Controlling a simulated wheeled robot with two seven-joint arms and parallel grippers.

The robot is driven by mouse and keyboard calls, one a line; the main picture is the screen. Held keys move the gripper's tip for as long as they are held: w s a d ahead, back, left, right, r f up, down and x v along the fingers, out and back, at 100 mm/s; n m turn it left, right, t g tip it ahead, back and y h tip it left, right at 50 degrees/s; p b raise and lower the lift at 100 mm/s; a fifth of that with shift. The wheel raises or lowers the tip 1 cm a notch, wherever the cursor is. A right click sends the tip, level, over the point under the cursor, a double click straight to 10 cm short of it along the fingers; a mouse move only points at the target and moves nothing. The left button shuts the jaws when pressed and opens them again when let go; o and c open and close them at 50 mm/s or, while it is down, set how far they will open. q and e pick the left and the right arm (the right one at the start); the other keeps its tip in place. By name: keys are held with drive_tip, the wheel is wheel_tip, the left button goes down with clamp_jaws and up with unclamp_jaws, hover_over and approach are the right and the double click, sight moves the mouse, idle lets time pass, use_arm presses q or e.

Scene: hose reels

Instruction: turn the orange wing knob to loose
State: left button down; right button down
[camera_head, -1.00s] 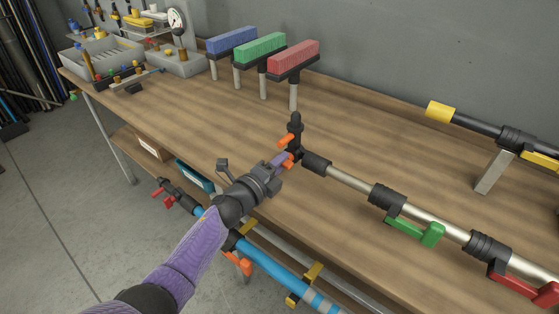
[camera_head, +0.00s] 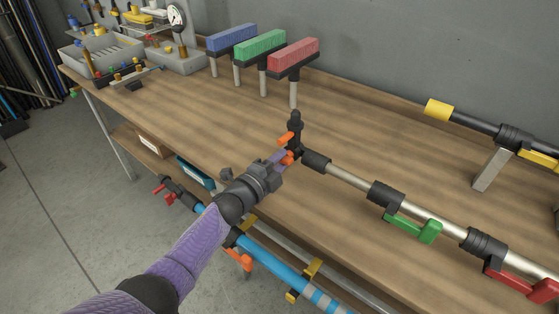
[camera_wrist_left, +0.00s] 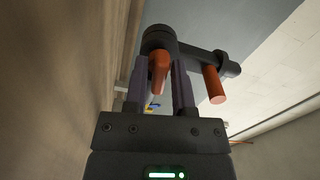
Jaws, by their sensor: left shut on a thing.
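The orange wing knob (camera_head: 290,158) is on the black pipe fitting (camera_head: 295,124) at the left end of the metal pipe, above the bench's front part. My left gripper (camera_head: 282,157) reaches it from the front left and is shut on it. In the left wrist view one orange wing (camera_wrist_left: 158,70) lies between the two purple fingers (camera_wrist_left: 158,88). A second orange piece (camera_head: 286,138) sits a little higher on the fitting. It also shows in the wrist view (camera_wrist_left: 213,85), to the right of the fingers and clear of them. My right gripper is out of view.
The metal pipe (camera_head: 348,179) runs right to a green handle (camera_head: 412,229) and a red handle (camera_head: 520,285). Blue, green and red blocks (camera_head: 293,55) stand on posts behind. A blue pipe (camera_head: 270,261) runs below the bench edge. The bench's middle (camera_head: 200,115) is clear.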

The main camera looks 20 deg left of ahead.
use_arm(q)
drive_tip(key=c, duration=0.6)
unclamp_jaws()
drive_tip(key=shift+c, duration=0.2)
drive_tip(key=shift+s, duration=0.1)
drive_tip(key=p+v, duration=0.3)
drive_tip(key=v, duration=0.6)
drive_tip(key=shift+s+a, duration=0.15)
drive_tip(key=shift+s, duration=0.2)
